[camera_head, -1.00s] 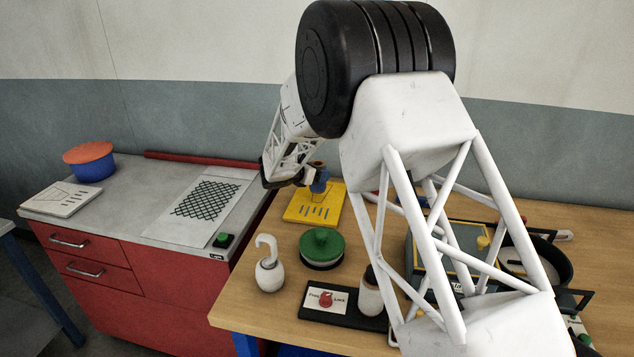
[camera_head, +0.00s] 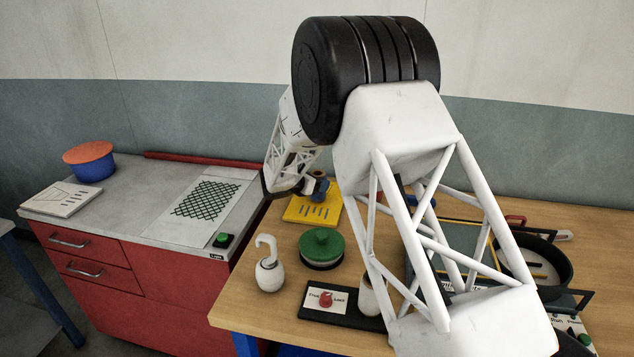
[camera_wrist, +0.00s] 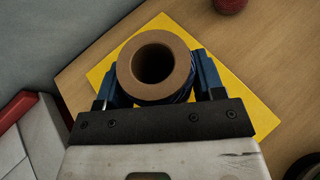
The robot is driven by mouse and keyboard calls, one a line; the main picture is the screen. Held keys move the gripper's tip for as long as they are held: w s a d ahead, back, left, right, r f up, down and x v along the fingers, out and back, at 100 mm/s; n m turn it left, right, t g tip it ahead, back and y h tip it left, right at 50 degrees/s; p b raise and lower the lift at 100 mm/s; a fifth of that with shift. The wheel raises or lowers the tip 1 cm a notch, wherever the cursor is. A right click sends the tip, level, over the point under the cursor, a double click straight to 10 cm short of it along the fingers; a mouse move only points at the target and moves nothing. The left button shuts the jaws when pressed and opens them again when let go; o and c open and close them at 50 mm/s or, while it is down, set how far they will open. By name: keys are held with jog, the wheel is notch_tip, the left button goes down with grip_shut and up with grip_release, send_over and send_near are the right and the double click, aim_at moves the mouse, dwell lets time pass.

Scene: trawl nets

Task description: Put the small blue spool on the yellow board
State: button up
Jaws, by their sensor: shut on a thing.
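The small blue spool (camera_wrist: 184,92), with a tan cardboard end and a hollow core, is upright between my gripper's blue fingers in the wrist view. My gripper (camera_wrist: 158,76) is shut on it. The yellow board (camera_wrist: 258,118) lies flat beneath the spool in that view. In the head view my gripper (camera_head: 315,188) is low over the far part of the yellow board (camera_head: 300,214), which has dark slot marks. The spool is partly hidden there by the gripper. I cannot tell whether its underside touches the board.
A green-lidded round container (camera_head: 321,246) and a white hooked object (camera_head: 269,274) stand in front of the board. A dark tray with a card (camera_head: 327,299) lies nearer. A black pan (camera_head: 556,262) is at right. A grey-topped red cabinet (camera_head: 150,270) adjoins the table's left side.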

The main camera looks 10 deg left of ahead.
jog(key=o, duration=1)
jog(key=shift+f, duration=0.1)
jog(key=shift+r, duration=0.2)
jog(key=v, duration=1.2)
jog(key=shift+d, duration=0.1)
